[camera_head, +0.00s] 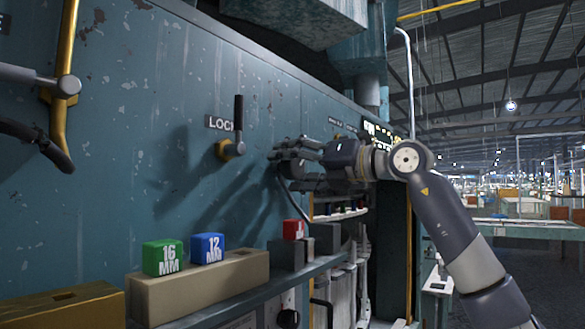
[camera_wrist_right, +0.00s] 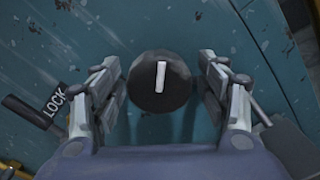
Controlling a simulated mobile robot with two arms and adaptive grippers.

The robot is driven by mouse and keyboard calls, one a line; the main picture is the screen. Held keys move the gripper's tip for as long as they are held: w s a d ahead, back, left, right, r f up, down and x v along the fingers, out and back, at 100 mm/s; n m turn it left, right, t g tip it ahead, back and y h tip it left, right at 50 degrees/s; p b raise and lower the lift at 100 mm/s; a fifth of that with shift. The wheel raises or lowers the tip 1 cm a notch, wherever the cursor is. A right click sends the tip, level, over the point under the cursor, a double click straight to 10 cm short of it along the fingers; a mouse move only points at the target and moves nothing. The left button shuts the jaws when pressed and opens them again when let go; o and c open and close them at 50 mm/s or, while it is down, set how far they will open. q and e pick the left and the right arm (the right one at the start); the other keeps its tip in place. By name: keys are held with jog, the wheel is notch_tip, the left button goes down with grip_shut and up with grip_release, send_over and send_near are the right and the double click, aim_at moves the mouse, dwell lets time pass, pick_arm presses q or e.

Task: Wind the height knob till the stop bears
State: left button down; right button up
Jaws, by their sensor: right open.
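The height knob (camera_wrist_right: 162,82) is a dark round knob with a white pointer line, on the blue-green machine panel (camera_wrist_right: 150,25). The line stands nearly upright, leaning slightly right in the right wrist view. My right gripper (camera_wrist_right: 160,64) is open, with one finger on each side of the knob and a visible gap at both sides. The stop cannot be identified. My left gripper is not in view.
A LOCK lever (camera_head: 239,122) with a black handle stands left of my right gripper. Below, a ledge carries a green 16 MM block (camera_head: 163,258), a blue 12 MM block (camera_head: 207,248) and a red block (camera_head: 295,230). A yellow lever (camera_head: 63,85) is at far left.

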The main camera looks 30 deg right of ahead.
jog(key=v, duration=1.2)
jog(key=shift+f, duration=0.1)
